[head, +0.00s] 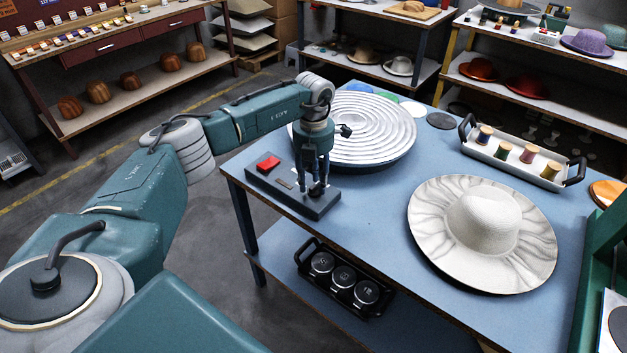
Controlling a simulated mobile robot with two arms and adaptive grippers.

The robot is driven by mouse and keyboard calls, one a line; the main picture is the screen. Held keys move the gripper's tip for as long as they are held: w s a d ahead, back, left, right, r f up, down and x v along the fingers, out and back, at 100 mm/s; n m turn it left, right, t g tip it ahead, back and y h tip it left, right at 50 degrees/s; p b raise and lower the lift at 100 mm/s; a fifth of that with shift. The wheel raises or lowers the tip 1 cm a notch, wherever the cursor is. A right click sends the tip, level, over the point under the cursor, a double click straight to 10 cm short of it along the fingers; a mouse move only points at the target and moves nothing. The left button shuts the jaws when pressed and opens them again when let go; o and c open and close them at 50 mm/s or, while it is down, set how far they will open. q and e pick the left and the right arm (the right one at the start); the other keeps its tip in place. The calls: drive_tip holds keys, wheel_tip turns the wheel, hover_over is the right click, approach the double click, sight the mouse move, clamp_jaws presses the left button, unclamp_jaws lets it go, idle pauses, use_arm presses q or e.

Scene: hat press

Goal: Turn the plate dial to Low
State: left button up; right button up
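A dark control box (270,187) with a red switch (268,163) and a small label plate stands at the near left edge of the blue table (400,245). My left gripper (314,190) points straight down over the right end of this box, with its fingertips at or just above the top face. A small dark shape, perhaps the dial, shows between the fingertips; its pointer and any markings are hidden or too small to read. Whether the fingers touch it I cannot tell. A round white ridged plate (385,140) lies behind the gripper. My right gripper is not in view.
A wide white hat (483,232) lies on the right of the table. A white tray (487,152) with several thread spools stands behind it. A black rack with round tins (343,283) sits on the lower shelf. Bare tabletop lies between box and hat.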

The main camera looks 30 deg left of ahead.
sight(314, 184)
use_arm(q)
wheel_tip(314, 184, up, 12)
idle(0.6)
